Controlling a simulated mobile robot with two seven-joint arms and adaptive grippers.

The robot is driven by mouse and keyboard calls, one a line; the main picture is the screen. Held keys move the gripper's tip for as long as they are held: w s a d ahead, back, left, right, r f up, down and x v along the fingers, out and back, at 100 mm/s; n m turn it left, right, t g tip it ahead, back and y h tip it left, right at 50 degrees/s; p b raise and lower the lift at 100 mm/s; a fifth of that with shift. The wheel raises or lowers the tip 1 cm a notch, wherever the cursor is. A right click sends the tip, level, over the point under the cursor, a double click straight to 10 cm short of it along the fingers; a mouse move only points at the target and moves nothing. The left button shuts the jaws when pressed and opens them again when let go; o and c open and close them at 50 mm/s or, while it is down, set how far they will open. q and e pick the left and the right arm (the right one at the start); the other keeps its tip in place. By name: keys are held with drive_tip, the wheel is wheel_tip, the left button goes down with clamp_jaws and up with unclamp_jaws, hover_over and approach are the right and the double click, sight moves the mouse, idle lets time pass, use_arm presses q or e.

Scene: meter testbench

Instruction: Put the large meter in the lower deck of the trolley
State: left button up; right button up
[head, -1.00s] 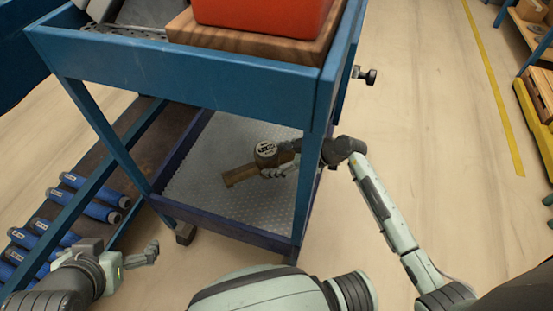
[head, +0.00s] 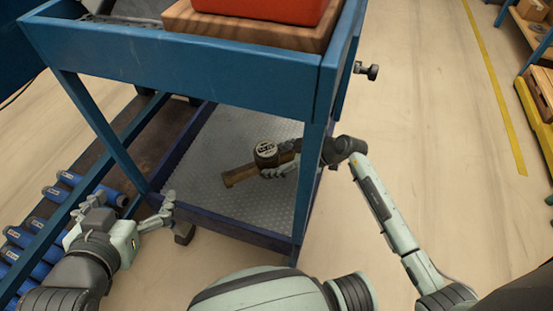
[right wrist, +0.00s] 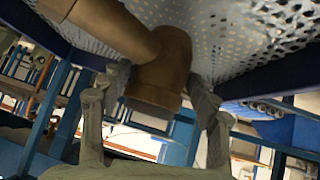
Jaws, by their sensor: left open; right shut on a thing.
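The large meter (head: 242,175) is a brown, pipe-like body with a round white-faced dial. It is within the trolley's lower deck (head: 205,190), over the perforated grey floor; I cannot tell whether it touches the floor. My right gripper (head: 281,168) reaches in from the right past the blue corner post and is shut on the meter. In the right wrist view the meter's brass body (right wrist: 160,75) lies between the two fingers of the right gripper (right wrist: 158,88). My left gripper (head: 165,212) is open and empty, just outside the deck's front left corner.
The trolley's blue upper deck (head: 200,82) overhangs the lower one and carries an orange object (head: 265,8) on a wooden board (head: 250,30). Several blue cylinders (head: 50,225) lie at the left. The floor (head: 440,130) to the right is clear.

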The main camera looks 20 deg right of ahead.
sight(154, 86)
drive_tip(key=shift+w+b, duration=0.15)
drive_tip(key=shift+b, duration=0.15)
drive_tip(key=shift+f+b, duration=0.55)
drive_tip(key=shift+b, duration=0.35)
drive_tip(key=shift+f+b, duration=0.3)
drive_tip(key=shift+b, duration=0.1)
use_arm(q)
drive_tip(key=shift+d+r+t+h, duration=0.95)
drive_tip(key=shift+d+r+t, duration=0.5)
drive_tip(key=shift+r, duration=1.45)
drive_tip(key=shift+d+r+t+h, duration=1)
drive_tip(key=shift+d+r+t, duration=0.45)
drive_tip(key=shift+r, duration=1.45)
drive_tip(key=shift+d+r+t+h, duration=0.95)
drive_tip(key=shift+d+r+t, duration=0.5)
drive_tip(key=shift+r, duration=1.45)
use_arm(e)
drive_tip(key=shift+f, duration=0.15)
use_arm(q)
drive_tip(key=shift+a, duration=0.15)
drive_tip(key=shift+b, duration=0.3)
use_arm(e)
drive_tip(key=shift+f, duration=0.55)
